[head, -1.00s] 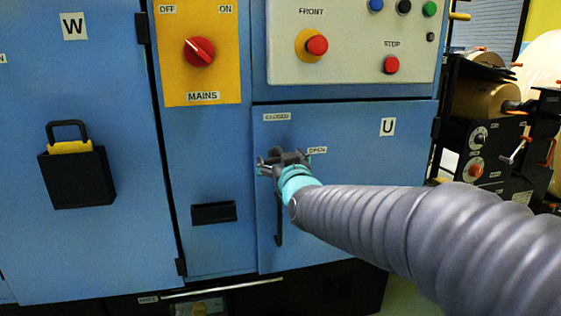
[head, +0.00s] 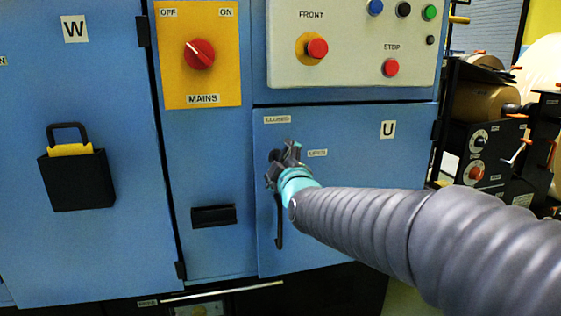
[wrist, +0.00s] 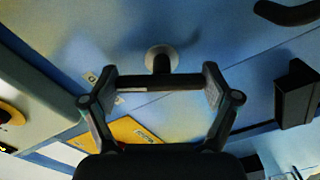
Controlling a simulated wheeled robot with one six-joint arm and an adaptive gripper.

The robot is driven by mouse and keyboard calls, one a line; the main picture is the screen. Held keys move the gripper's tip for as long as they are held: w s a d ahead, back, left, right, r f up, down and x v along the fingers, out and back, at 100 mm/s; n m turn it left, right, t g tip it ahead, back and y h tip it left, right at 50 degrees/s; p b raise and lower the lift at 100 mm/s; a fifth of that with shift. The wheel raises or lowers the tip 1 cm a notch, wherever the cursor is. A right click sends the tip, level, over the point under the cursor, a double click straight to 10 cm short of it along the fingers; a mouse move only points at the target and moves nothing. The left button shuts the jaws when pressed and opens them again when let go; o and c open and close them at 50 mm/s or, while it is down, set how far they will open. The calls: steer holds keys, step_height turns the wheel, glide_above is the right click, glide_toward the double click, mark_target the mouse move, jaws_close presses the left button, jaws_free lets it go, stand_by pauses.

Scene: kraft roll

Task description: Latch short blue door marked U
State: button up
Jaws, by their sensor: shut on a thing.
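The short blue door (head: 345,215) marked U (head: 388,129) stands flush with the cabinet front in the head view. My gripper (head: 284,156) is at the door's upper left, between the CLOSED label (head: 277,119) and the OPEN label (head: 317,153). In the wrist view my gripper (wrist: 161,92) is shut on the black latch handle (wrist: 160,83), a bar lying across between its fingers. A short stem joins the bar to a round pale base (wrist: 161,57) on the door. In the head view my gripper mostly hides the latch handle.
A black vertical pull (head: 279,225) is on the door below my gripper. Left of the door are a black recessed grip (head: 213,215) and the red MAINS switch (head: 199,54). Push buttons are above, and machinery stands at right.

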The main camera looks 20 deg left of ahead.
steer(key=n+p, duration=0.1)
steer(key=n, duration=0.5)
stand_by(0.7)
steer(key=o, duration=0.9)
steer(key=shift+s, duration=0.1)
steer(key=v, duration=1.2)
steer(key=shift+f, duration=0.1)
